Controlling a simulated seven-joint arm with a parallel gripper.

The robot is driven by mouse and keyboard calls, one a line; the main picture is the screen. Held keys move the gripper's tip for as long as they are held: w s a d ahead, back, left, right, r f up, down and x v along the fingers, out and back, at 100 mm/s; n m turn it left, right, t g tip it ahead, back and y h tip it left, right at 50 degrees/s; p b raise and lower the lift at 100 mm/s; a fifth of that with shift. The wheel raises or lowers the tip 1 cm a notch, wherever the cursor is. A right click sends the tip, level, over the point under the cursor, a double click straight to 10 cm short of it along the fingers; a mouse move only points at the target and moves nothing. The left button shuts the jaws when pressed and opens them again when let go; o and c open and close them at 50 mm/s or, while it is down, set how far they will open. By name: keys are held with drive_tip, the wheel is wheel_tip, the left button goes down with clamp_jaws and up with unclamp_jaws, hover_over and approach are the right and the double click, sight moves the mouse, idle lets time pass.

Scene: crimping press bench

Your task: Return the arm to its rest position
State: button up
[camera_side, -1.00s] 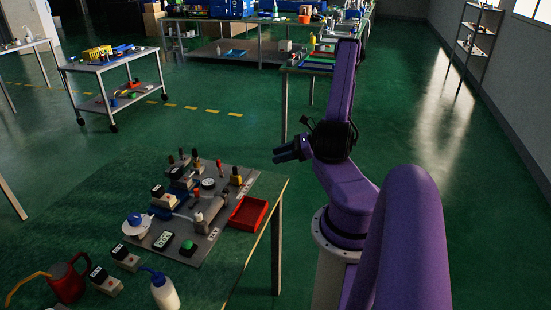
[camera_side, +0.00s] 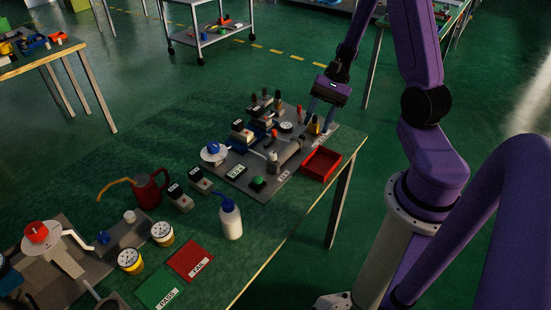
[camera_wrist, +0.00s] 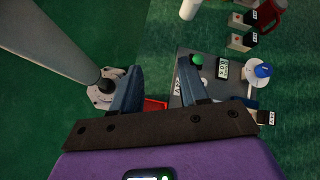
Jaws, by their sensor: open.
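My gripper (camera_side: 317,116) hangs over the far right part of the bench in the side view, fingers pointing down. It is above or near the far end of the grey press plate (camera_side: 238,188), close to the yellow-handled part (camera_side: 314,126). In the wrist view my gripper (camera_wrist: 162,66) has its two fingers spread wide with nothing between them. Part of the red tray (camera_wrist: 155,105) shows behind the fingers. My arm stands upright at the right of the bench and bends over toward it. The exact height of the fingertips above the plate is hard to tell.
The red tray (camera_side: 321,164) is empty at the bench's right edge. A green button (camera_side: 257,183), a white squeeze bottle (camera_side: 230,222), a red oil can (camera_side: 149,190), and the FAIL (camera_side: 191,260) and PASS (camera_side: 160,288) cards are on the bench.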

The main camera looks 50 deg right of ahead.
drive_tip(key=s+a+r+n+h, duration=0.45)
drive_tip(key=s+a+n, duration=0.25)
drive_tip(key=n, duration=0.6)
drive_tip(key=s+a+r+n+h, duration=0.45)
drive_tip(key=s+a+n, duration=0.3)
drive_tip(key=n, duration=0.45)
drive_tip(key=w+a+m, duration=0.1)
drive_tip(key=w+m, duration=0.3)
drive_tip(key=w, duration=1.1)
drive_tip(key=w+d+m, duration=0.2)
drive_tip(key=w+d, duration=0.3)
drive_tip(key=w, duration=0.3)
drive_tip(key=w+d+m, duration=0.2)
drive_tip(key=w+d, duration=0.3)
drive_tip(key=w, duration=0.2)
drive_tip(key=w+d+f+m, duration=0.2)
drive_tip(key=w+d, duration=0.1)
drive_tip(key=d, duration=0.4)
drive_tip(key=w+d+f+m, duration=0.1)
drive_tip(key=w+d+f, duration=0.1)
drive_tip(key=w+d, duration=0.35)
drive_tip(key=s+d+f+m, duration=0.2)
drive_tip(key=d, duration=0.7)
drive_tip(key=s+d+f+m, duration=0.1)
drive_tip(key=d+f+m, duration=0.1)
drive_tip(key=d, duration=0.7)
drive_tip(key=shift+t+h, duration=0.3)
drive_tip(key=shift+h, duration=0.1)
wheel_tip(320, 180, down, 17)
drive_tip(key=shift+a+f, duration=0.1)
